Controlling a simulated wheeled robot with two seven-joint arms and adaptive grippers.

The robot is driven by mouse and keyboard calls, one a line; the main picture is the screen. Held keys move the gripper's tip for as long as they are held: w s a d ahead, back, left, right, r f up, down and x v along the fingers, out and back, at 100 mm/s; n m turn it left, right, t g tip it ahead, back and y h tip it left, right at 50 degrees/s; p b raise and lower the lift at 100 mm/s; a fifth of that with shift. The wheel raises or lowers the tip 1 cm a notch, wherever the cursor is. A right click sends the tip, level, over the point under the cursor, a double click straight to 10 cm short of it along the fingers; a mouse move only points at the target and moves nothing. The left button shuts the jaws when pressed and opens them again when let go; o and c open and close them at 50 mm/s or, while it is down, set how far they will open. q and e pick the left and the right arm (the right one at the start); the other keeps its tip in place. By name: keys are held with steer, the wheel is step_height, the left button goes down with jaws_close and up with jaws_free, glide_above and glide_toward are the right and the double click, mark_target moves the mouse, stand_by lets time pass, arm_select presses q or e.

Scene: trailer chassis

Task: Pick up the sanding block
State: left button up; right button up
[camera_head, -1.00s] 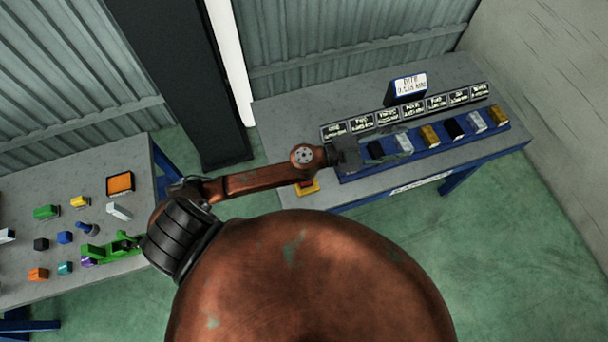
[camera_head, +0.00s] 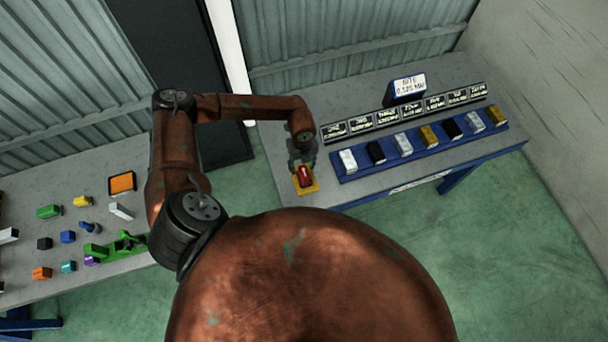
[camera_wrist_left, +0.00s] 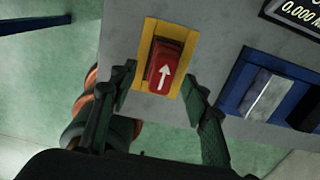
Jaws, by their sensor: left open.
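A red block with a white arrow on top, seemingly the sanding block, sits on a yellow pad (camera_head: 314,187) near the left end of the back table. The red block (camera_head: 304,176) is also in the left wrist view (camera_wrist_left: 164,72), at upper centre. My left gripper (camera_head: 303,163) is open and empty, pointing down just above the block. In the left wrist view my left gripper (camera_wrist_left: 158,88) has one finger on either side of the block, apart from it. My right gripper is not in view.
A blue rack (camera_head: 345,176) with several white, black and gold blocks stands right of the red block, below a row of labels (camera_head: 388,117) and a sign (camera_head: 406,87). A left table (camera_head: 110,158) holds several small coloured objects.

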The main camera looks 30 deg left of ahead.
mark_target(304, 171)
arm_select(q)
steer(key=f, duration=0.2)
steer(key=f+p, duration=0.1)
steer(key=shift+d+f, duration=0.35)
steer(key=shift+d, duration=0.05)
steer(key=shift+w+f, duration=0.1)
steer(key=shift+f, duration=0.55)
steer(key=shift+c, duration=0.2)
jaws_close()
